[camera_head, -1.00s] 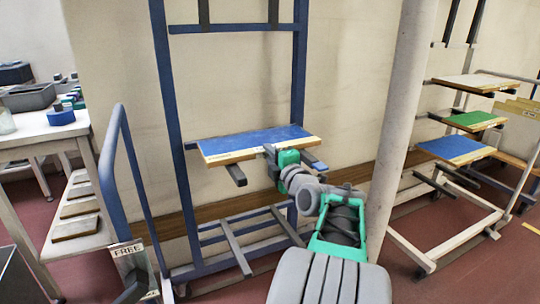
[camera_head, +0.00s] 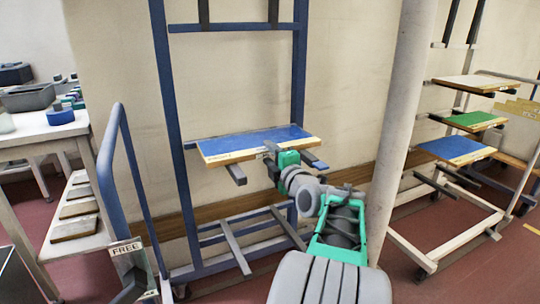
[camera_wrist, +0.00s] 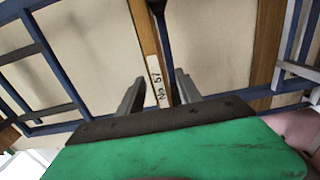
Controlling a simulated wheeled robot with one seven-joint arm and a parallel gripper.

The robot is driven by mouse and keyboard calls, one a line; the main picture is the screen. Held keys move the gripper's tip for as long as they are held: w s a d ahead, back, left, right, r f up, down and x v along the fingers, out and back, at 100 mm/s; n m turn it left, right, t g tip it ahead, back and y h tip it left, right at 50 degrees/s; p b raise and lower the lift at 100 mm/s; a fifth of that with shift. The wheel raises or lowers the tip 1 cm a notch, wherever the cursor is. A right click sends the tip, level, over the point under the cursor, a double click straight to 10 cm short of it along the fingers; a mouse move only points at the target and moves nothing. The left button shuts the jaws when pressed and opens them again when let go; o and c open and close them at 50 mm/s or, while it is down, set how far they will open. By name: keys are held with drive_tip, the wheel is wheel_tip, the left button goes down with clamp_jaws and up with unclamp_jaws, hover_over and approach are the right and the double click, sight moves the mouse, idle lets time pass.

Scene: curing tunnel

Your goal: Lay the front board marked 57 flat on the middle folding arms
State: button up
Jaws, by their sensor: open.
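A board with a blue top and pale wooden edge (camera_head: 250,142) lies flat across the middle folding arms (camera_head: 236,174) of the blue rack. Its front edge carries markings too small to read in the head view. My gripper (camera_head: 270,152) is at the front edge, right of its middle. In the wrist view, my open gripper (camera_wrist: 160,88) has one finger on each side of a wooden edge (camera_wrist: 147,45) with a white label; its number is unclear. I cannot tell whether either finger touches the board.
Lower arms (camera_head: 232,245) of the rack are bare. A grey pole (camera_head: 402,120) stands close right of my arm. Another rack at right holds a white board (camera_head: 468,82), a green board (camera_head: 468,121) and a blue board (camera_head: 455,149). A table (camera_head: 40,133) stands at left.

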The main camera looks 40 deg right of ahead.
drive_tip(key=shift+f, duration=0.15)
drive_tip(key=v, duration=0.7)
drive_tip(key=shift+s+p, duration=0.35)
drive_tip(key=shift+s, duration=0.05)
drive_tip(key=shift+a, duration=0.15)
